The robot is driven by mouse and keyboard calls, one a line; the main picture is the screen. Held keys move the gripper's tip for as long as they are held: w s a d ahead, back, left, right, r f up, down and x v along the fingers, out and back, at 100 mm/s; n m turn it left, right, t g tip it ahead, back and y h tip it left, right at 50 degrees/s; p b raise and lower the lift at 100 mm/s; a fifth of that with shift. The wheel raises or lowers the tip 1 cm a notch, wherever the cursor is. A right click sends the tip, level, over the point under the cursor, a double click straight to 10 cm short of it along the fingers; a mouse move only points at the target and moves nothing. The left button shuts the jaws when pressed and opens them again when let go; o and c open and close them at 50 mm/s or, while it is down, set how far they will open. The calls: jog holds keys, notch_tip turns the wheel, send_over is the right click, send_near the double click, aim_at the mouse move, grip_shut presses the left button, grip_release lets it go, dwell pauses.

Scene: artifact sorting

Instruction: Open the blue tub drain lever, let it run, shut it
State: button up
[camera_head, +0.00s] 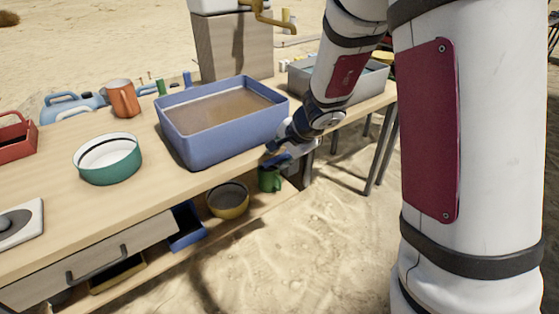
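The blue tub (225,138) sits on the wooden table and holds brown, murky water (222,108). My arm reaches down from the upper right. My gripper (280,155) is at the tub's front right lower corner, by the table's edge. A small blue part (277,161) shows beside the gripper; I cannot tell whether it is the drain lever or part of the gripper. The fingers are too small and dark to tell open from shut, or whether they touch anything. No outflow is clearly visible.
A green mug (269,179) and a yellow bowl (229,200) stand on the lower shelf near the gripper. A green-white bowl (108,160) and an orange mug (123,98) stand left of the tub. A grey tub (368,82) is behind my arm. Sand lies in front.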

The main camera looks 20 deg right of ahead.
jog(key=shift+w+f, duration=0.15)
jog(key=shift+f, duration=0.1)
grip_shut()
